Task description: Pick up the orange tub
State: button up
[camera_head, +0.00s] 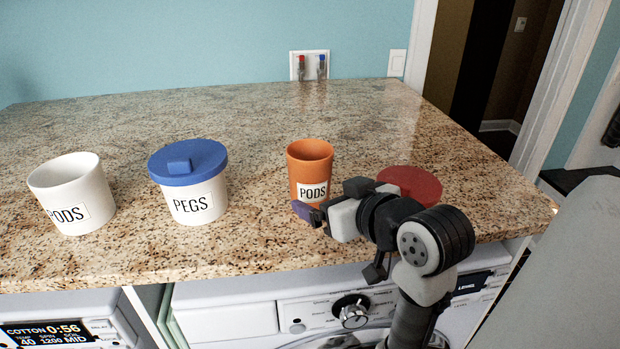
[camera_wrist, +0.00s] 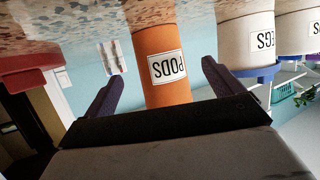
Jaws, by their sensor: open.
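The orange tub (camera_head: 310,155) stands upright and open-topped on the speckled counter, with a PODS label on its front. In the wrist view the orange tub (camera_wrist: 160,42) appears upside down, in line with the space between the two dark fingers. My gripper (camera_head: 310,213) is at the front of the tub, low near its label, and covers part of its lower right. In the wrist view my gripper (camera_wrist: 162,72) is open, with one finger on each side of the tub's image. I cannot tell whether the fingertips reach past its front.
A white PEGS tub (camera_head: 193,203) with a blue lid (camera_head: 188,160) and a white PODS tub (camera_head: 72,200) stand to the left. A red disc (camera_head: 412,182) lies just right of the orange tub, behind my wrist. The counter (camera_head: 250,115) behind is clear.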

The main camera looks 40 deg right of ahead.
aim_at(321, 188)
jog(key=p+x, duration=0.1)
jog(key=x, duration=0.1)
jog(key=r+p+x, duration=0.1)
jog(key=x, duration=0.1)
jog(key=shift+w+d+f, duration=0.1)
jog(key=shift+w, duration=0.3)
jog(key=shift+w+f, duration=0.15)
jog(key=shift+w, duration=0.05)
jog(key=c, duration=1.1)
